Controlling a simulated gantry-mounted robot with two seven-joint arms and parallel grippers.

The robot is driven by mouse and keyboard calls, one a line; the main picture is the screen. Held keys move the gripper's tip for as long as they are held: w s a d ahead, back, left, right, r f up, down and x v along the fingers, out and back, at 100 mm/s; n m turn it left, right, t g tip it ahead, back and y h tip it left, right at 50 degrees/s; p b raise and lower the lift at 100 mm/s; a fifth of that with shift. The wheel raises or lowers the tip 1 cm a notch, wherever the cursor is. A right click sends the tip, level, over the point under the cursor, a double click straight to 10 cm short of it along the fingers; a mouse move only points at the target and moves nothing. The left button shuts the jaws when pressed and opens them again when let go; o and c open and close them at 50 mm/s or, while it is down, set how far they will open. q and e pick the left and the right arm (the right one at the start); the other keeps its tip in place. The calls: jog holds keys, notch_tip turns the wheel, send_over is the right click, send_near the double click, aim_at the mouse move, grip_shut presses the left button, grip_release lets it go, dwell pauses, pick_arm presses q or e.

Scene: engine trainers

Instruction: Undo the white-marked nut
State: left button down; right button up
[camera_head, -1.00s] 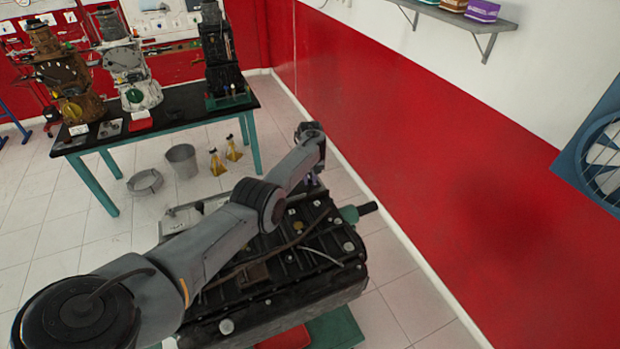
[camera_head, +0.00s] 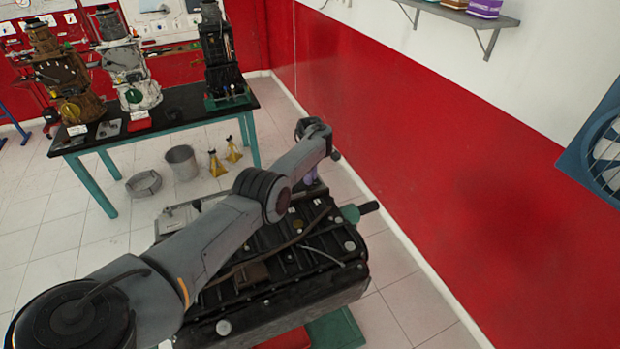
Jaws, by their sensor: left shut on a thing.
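A large black engine (camera_head: 290,275) lies on a stand in the lower middle. My left arm comes in from the lower left and crosses over it to its far right end. My left gripper (camera_head: 335,156) is at the end of that arm, beyond the engine's far edge. Only a small dark part of it shows below the wrist. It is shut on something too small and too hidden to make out. The white-marked nut cannot be made out; the arm covers part of the engine. My right gripper is not in view.
A black-topped table (camera_head: 165,119) with several engine models stands at the back left. A grey bucket (camera_head: 182,162), a hexagonal pan (camera_head: 143,184) and two yellow stands (camera_head: 217,163) are on the floor. A red wall (camera_head: 430,160) runs close along the right.

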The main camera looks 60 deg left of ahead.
pick_arm(q)
jog(key=n+b, duration=0.2)
jog(key=n, duration=0.3)
jog(key=shift+f+n, duration=0.1)
jog(key=shift+n, duration=0.2)
jog(key=shift+n+b, duration=0.95)
jog(key=shift+n, duration=1.15)
jog(key=c, duration=1)
grip_release()
jog(key=shift+r, duration=5.5)
